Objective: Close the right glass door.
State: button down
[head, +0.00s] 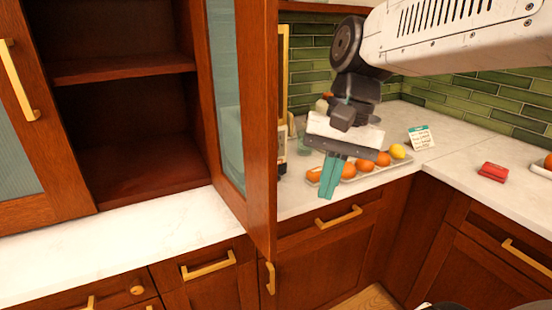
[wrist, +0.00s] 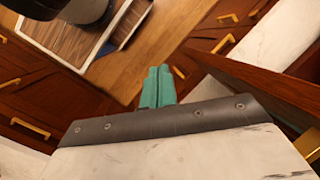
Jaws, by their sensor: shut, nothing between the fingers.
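The right glass door (head: 262,130) stands wide open in the head view, swung out from the cabinet over the counter, with its frosted pane (head: 226,90) facing left. A long gold bar (head: 284,70), which looks like its handle, shows along the far side of its edge. My gripper (head: 327,194) is to the right of the door, apart from it, with teal fingers shut and pointing down. The fingers show in the wrist view (wrist: 160,75). A wooden panel there, probably the door (wrist: 265,88), lies right of the fingers, with a gold handle (wrist: 308,142) near it.
The open cabinet (head: 130,120) has empty shelves. The left glass door (head: 30,130) is at the far left. A tray of oranges and a lemon (head: 398,152), a small card (head: 421,137) and a red box (head: 493,172) are on the counter. Counter left of the door is clear.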

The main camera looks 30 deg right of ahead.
jog(key=w+d+r+m+y, duration=0.3)
jog(key=w+d+m, duration=0.1)
jog(key=w+m, duration=0.15)
jog(key=w+d+r+m+y, duration=0.3)
jog(key=w+m, duration=0.1)
jog(key=w, duration=0.3)
jog(key=s+a+r+x, duration=0.1)
jog(key=a+r+x, duration=0.1)
jog(key=x, duration=1)
jog(key=shift+w+a+f, duration=0.1)
jog(key=shift+a+f, duration=0.05)
jog(key=shift+a, duration=0.05)
